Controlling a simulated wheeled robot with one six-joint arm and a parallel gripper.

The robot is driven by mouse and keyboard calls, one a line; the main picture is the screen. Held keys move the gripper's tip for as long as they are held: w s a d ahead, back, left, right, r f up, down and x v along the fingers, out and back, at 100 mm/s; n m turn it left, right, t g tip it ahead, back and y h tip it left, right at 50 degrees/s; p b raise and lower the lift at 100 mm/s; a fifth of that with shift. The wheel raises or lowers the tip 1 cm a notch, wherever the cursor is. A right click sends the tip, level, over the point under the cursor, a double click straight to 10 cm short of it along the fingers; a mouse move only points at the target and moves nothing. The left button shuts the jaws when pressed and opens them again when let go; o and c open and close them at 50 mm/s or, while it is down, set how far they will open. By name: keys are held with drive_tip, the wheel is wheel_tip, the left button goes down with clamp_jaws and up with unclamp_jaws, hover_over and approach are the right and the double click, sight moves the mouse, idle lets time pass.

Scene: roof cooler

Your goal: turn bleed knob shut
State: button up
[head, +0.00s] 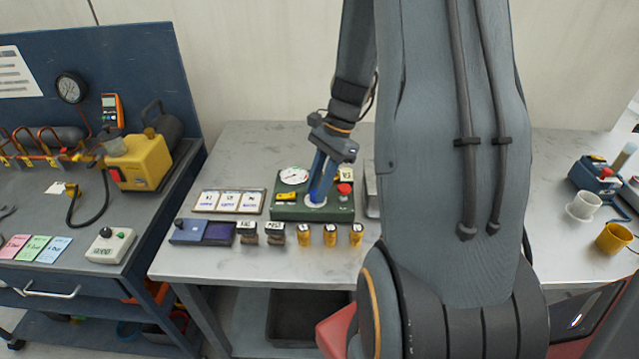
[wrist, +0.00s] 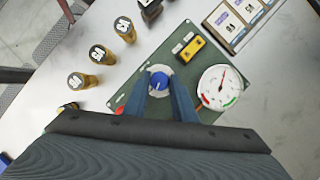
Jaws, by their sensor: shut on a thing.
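The bleed knob appears to be the blue round knob (wrist: 158,79) with a pale pointer line, on a pale round disc on a dark green panel (wrist: 196,40). In the head view the green panel (head: 285,213) lies on the grey bench, and my gripper (head: 317,197) reaches down onto it and mostly hides the knob. In the wrist view my gripper (wrist: 160,88) has its two blue fingers shut on the knob's sides. A white dial gauge (wrist: 219,88) with a red needle is on the panel, and it also shows in the head view (head: 294,176).
A red button (head: 345,189) and a yellow block (head: 286,197) are on the panel close to my gripper. Several stamps (head: 303,235) stand along its front. A card tray (head: 228,201) lies to the left. The bench's back left is clear.

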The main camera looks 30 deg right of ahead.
drive_tip(key=n+g, duration=0.1)
drive_tip(key=n, duration=0.2)
drive_tip(key=n+g+h+p, duration=0.1)
drive_tip(key=n, duration=0.2)
drive_tip(key=shift+w+a+p, duration=0.15)
drive_tip(key=shift+w+p, duration=0.05)
drive_tip(key=shift+p, duration=0.1)
drive_tip(key=n+g+h, duration=0.1)
drive_tip(key=n, duration=0.2)
drive_tip(key=shift+w+n, duration=0.1)
drive_tip(key=shift+n, duration=0.3)
drive_tip(key=shift+a+n+g+h+p, duration=0.15)
drive_tip(key=shift+n+g+h+p, duration=0.4)
drive_tip(key=shift+n, duration=1.05)
drive_tip(key=o, duration=1)
drive_tip(key=shift+o, duration=0.2)
drive_tip(key=a+b+v, duration=0.1)
drive_tip(key=b+v, duration=0.1)
drive_tip(key=v, duration=0.5)
drive_tip(key=shift+d+r+b, duration=0.4)
drive_tip(key=shift+d+r, duration=0.05)
